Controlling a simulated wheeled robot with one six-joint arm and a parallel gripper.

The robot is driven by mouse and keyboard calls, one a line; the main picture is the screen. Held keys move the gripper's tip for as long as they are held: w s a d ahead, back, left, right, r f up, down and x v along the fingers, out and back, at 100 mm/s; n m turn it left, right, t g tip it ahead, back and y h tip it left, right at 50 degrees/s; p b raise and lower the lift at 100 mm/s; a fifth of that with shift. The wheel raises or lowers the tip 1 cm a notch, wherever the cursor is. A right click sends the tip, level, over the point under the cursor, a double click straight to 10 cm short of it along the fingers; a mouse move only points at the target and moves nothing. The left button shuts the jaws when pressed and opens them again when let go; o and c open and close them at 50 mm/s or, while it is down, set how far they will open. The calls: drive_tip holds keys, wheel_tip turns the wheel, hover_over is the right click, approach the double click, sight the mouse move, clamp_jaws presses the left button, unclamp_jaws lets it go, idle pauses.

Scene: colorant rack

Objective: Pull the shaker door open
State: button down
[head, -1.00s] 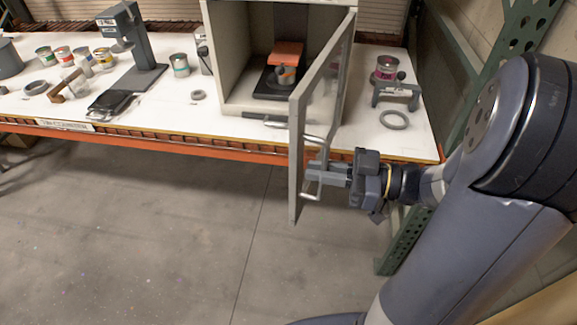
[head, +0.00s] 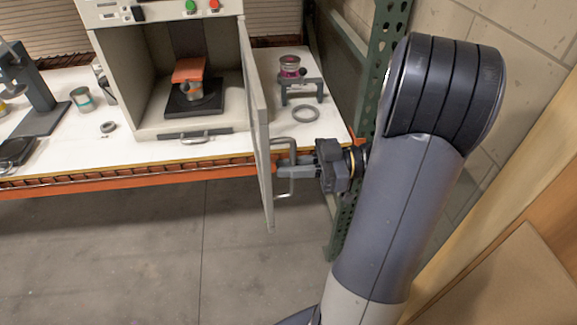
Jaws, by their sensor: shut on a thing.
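The shaker (head: 189,133) is a light grey box on the white bench, with a dark interior. Its door (head: 258,130) is hinged at the right side and stands wide open, swung out past the bench's front edge and seen nearly edge-on. A metal bar handle (head: 291,188) is on the door's outer, right-hand face. My gripper (head: 284,171) reaches in from the right and is shut on this handle. Inside the shaker, an orange clamp plate (head: 188,69) sits above a dark base (head: 193,104) with a small can between them.
A grey stand (head: 302,91) with a pink-banded can (head: 289,66) and a grey ring (head: 305,113) lie right of the shaker. A green rack post (head: 365,110) stands close behind my arm. The concrete floor (head: 150,260) in front is clear.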

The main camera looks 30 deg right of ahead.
drive_tip(key=c, duration=1.6)
unclamp_jaws()
drive_tip(key=shift+d, duration=0.1)
drive_tip(key=p+v, duration=0.4)
drive_tip(key=v, duration=0.6)
drive_tip(key=shift+s+d, duration=0.2)
drive_tip(key=shift+d, duration=0.05)
drive_tip(key=shift+a, duration=0.1)
